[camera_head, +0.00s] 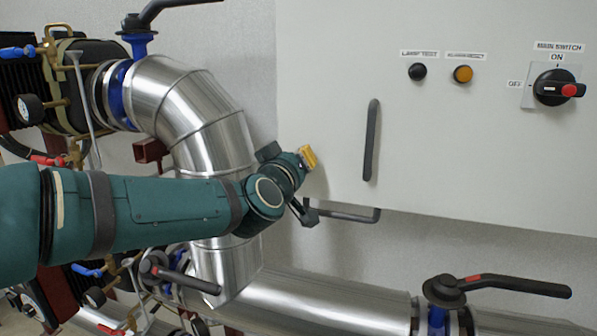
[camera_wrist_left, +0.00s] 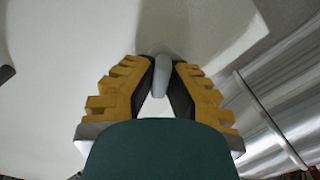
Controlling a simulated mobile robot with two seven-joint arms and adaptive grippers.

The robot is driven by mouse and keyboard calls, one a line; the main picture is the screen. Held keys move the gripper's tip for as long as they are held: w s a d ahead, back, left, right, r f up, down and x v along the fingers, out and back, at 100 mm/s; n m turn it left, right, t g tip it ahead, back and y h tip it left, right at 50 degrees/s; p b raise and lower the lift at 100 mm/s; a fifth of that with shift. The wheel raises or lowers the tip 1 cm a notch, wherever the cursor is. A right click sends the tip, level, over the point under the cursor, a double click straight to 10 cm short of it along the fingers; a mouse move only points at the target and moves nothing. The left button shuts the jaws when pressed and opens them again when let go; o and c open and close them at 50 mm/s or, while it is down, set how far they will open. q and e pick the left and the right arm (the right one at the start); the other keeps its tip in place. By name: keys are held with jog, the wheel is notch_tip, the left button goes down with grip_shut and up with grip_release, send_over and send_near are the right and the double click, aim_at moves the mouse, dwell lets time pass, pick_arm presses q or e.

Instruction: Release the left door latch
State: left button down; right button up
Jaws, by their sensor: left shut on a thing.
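A white cabinet door (camera_head: 330,60) fills the upper right of the head view. My left gripper (camera_head: 308,157), with yellow fingers, is at the lower left part of the door, near its left edge. In the left wrist view my left gripper (camera_wrist_left: 163,86) is shut on a small grey latch (camera_wrist_left: 161,68), with one finger on each side of it. The latch stands out from the pale door surface. In the head view the latch is hidden behind the gripper. My right gripper is not in view.
A dark vertical handle (camera_head: 371,140) is on the door, right of my gripper. Farther right are a black button (camera_head: 417,72), an orange lamp (camera_head: 463,74) and a main switch (camera_head: 553,87). A silver pipe (camera_head: 190,115) runs close behind my left arm.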

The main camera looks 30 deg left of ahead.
pick_arm(q)
jog(key=n+b, duration=0.2)
jog(key=n, duration=0.1)
jog(key=shift+f+n, duration=0.1)
jog(key=shift+n, duration=0.3)
jog(key=n+b, duration=0.3)
jog(key=n, duration=0.1)
jog(key=shift+a+n, duration=0.1)
jog(key=shift+n, duration=0.2)
jog(key=shift+n+b, duration=0.75)
jog(key=shift+n, duration=0.85)
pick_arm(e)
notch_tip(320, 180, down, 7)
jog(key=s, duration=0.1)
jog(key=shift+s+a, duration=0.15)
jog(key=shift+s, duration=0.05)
pick_arm(q)
jog(key=shift+n, duration=0.3)
jog(key=c, duration=1)
grip_release()
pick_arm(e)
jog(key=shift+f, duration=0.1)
pick_arm(q)
jog(key=shift+s, duration=0.1)
